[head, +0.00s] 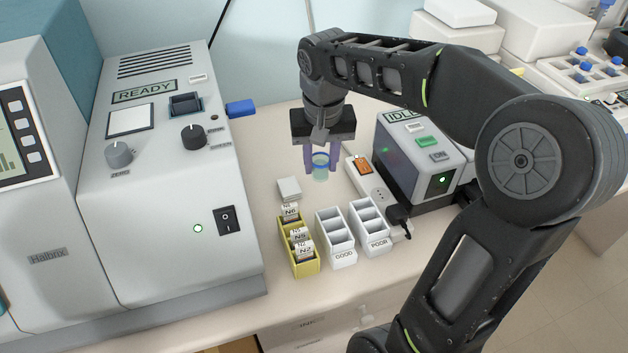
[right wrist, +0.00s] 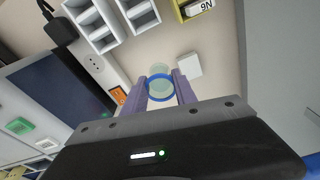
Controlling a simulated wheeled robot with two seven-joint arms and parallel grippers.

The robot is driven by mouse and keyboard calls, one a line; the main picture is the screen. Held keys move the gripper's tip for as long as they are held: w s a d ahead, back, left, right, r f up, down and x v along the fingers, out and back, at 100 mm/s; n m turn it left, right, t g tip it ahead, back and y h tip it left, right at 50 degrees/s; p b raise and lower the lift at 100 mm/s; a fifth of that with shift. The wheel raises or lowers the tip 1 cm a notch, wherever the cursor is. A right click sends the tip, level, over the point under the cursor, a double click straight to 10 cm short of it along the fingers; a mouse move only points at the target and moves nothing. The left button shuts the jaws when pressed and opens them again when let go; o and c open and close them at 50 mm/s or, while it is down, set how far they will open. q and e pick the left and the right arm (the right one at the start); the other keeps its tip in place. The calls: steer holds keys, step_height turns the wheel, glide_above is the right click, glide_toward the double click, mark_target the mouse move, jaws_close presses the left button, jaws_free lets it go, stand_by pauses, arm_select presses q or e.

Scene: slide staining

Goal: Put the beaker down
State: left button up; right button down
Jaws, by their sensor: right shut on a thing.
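The beaker (head: 320,166) is a small clear cup with a blue band and a greenish lower part. My right gripper (head: 320,163) is shut on it, one finger on each side, and points down over the bench. The beaker also shows between the fingers in the right wrist view (right wrist: 160,86). It looks upright; I cannot tell for sure whether its base touches the bench. My left gripper is in neither view.
A small white block (head: 289,188), a yellow slide rack (head: 305,264) and white GOOD (head: 343,259) and POOR (head: 378,250) racks stand in front. A power strip (head: 378,192) and the IDLE machine (head: 420,150) are to the right. The READY machine (head: 160,240) is left.

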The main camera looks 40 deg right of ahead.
mark_target(321, 177)
step_height(321, 177, down, 4)
steer(key=shift+f, duration=0.15)
steer(key=shift+f+p, duration=0.3)
steer(key=shift+f, duration=1.55)
steer(key=shift+f, duration=0.2)
steer(key=c, duration=1)
jaws_free()
steer(key=shift+r, duration=0.1)
steer(key=r, duration=0.4)
steer(key=s+r, duration=0.1)
steer(key=r, duration=0.7)
steer(key=shift+s+a+r, duration=0.1)
steer(key=shift+s+a, duration=0.05)
steer(key=shift+a, duration=0.2)
